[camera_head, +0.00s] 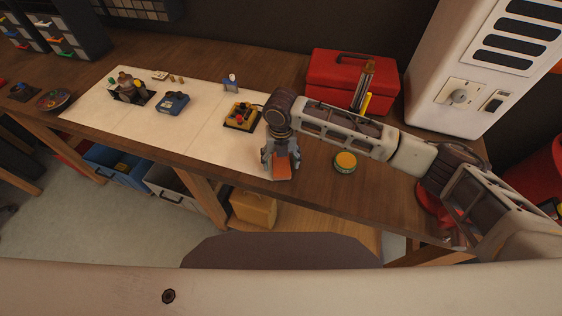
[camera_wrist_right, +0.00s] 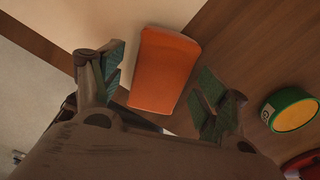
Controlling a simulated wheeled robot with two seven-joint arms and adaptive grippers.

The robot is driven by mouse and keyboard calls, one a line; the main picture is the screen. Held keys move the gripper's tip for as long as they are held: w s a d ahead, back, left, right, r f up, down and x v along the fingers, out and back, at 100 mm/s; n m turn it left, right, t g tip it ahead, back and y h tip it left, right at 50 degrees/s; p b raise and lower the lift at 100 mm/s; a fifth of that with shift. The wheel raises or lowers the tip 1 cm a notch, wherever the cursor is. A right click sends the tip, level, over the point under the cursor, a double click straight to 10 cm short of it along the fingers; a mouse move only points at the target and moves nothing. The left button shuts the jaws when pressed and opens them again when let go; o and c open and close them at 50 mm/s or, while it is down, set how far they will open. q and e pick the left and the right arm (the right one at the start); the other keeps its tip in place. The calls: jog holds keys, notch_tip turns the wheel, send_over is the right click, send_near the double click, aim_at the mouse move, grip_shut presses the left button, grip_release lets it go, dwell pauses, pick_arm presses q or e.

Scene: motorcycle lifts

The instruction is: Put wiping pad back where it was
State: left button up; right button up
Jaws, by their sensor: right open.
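The wiping pad (camera_head: 282,169) is a flat orange block near the front edge of the wooden bench, at the right edge of the white mat. In the right wrist view the pad (camera_wrist_right: 163,70) lies between and just beyond the finger tips. My right gripper (camera_head: 280,160) points down over the pad, and its fingers are open on both sides of it. The right gripper's fingers (camera_wrist_right: 160,82) also show in the wrist view, apart from each other. I cannot tell whether they touch the pad. My left gripper is not in view.
A round green and yellow tin (camera_head: 345,163) stands right of the gripper. A red toolbox (camera_head: 340,75) and a white machine (camera_head: 470,60) stand behind. The white mat (camera_head: 205,140) holds a blue device (camera_head: 172,103) and a yellow-black block (camera_head: 241,117). Bare mat lies left of the gripper.

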aim_at(281, 162)
notch_tip(281, 162, up, 11)
jog(key=b, duration=0.1)
dwell(0.5)
